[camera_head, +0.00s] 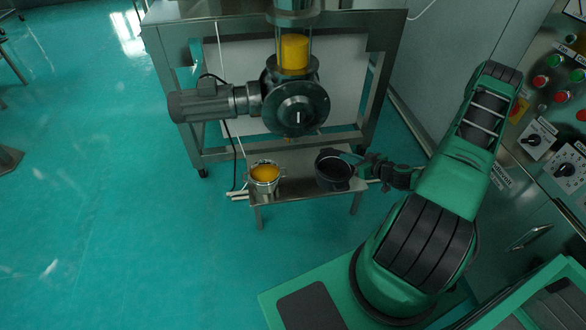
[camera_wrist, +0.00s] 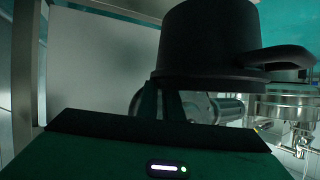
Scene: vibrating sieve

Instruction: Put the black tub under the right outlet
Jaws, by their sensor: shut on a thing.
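The black tub (camera_head: 334,172) is over the right part of the small steel table in the head view; I cannot tell whether it rests on the top or hangs just above it. My gripper (camera_head: 359,163) is shut on its right side. In the wrist view the tub (camera_wrist: 208,40) fills the upper middle, with a handle sticking out to the right. My gripper's dark fingers (camera_wrist: 172,102) meet it there. One outlet (camera_head: 289,138), with a little yellow showing, is under the round valve housing, left of and behind the tub. No other outlet can be made out.
A steel pot of yellow powder (camera_head: 264,174) stands on the left of the small table (camera_head: 298,195), apart from the tub. A motor (camera_head: 205,103) juts left from the valve. A steel frame (camera_head: 385,75) stands behind. A control panel (camera_head: 560,110) is at right.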

